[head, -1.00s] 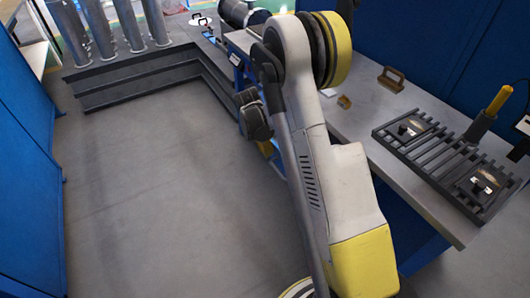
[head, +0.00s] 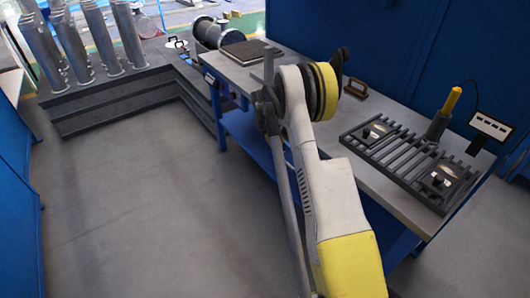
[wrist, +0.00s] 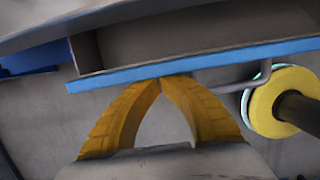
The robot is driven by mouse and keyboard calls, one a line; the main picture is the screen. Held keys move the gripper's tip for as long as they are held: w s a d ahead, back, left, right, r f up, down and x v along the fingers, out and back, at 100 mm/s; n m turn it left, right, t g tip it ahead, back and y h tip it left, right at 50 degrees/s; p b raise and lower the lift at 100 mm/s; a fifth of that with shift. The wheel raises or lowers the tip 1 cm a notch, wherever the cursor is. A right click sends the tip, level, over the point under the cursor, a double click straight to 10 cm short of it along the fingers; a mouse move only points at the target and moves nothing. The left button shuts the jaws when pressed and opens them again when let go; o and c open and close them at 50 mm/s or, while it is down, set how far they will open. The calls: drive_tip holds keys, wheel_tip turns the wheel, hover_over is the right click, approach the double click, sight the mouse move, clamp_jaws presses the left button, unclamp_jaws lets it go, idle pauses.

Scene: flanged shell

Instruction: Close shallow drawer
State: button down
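In the wrist view, a blue edge (wrist: 205,64) crosses the picture with a grey, box-like hollow behind it. This looks like the shallow drawer (wrist: 195,35), standing at least partly open. A bent grey bar (wrist: 233,87), probably its handle, runs below the blue edge at right. My gripper (wrist: 162,78) has two yellow fingers whose tips meet with nothing visible between them. The tips lie at the lower side of the blue edge; whether they touch it I cannot tell. In the head view my own arm hides the gripper, and the drawer cannot be made out.
The grey workbench (head: 365,165) carries a slatted rack (head: 410,160), a brown handled block (head: 355,88), a dark flat box (head: 250,52) and a yellow-handled tool (head: 447,108). Metal tubes (head: 80,45) stand at the far left. The floor (head: 140,210) at left is clear.

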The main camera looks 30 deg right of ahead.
drive_tip(key=shift+d, duration=1.2)
drive_tip(key=shift+a, duration=0.1)
